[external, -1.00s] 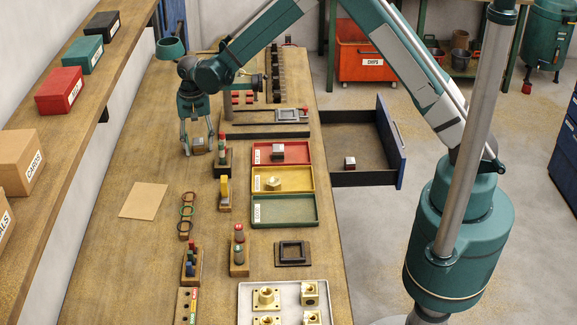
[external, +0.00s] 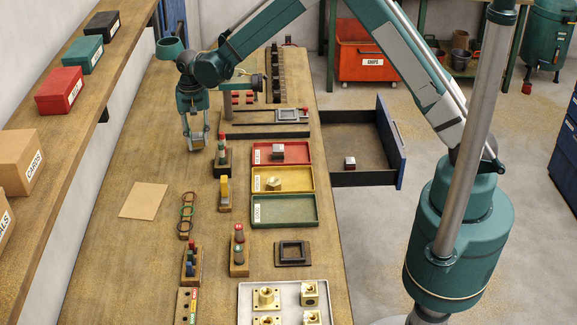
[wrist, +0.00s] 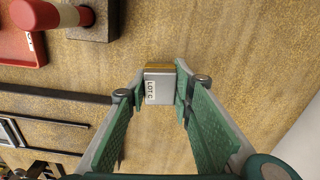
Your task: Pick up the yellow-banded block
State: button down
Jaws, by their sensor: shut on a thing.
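The yellow-banded block (wrist: 159,88) is a small grey block with a yellow band along its upper edge in the wrist view and a white "LOT C" label. My gripper (wrist: 160,72) has its two green-padded fingers closed on the block's sides. In the external view my gripper (external: 197,145) points down over the left part of the bench, behind the brown sheet. The block (external: 198,138) shows there only as a small grey shape, partly hidden by the fingers. It appears slightly raised, but the gap to the bench is hard to judge.
Red (external: 262,161), yellow (external: 262,189) and green (external: 285,211) trays lie further right. Other blocks sit in the red tray and the open drawer (external: 375,148). Bench around the brown sheet (external: 144,200) is clear.

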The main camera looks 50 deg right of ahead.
aim_at(197, 135)
jog(key=shift+r, duration=3.95)
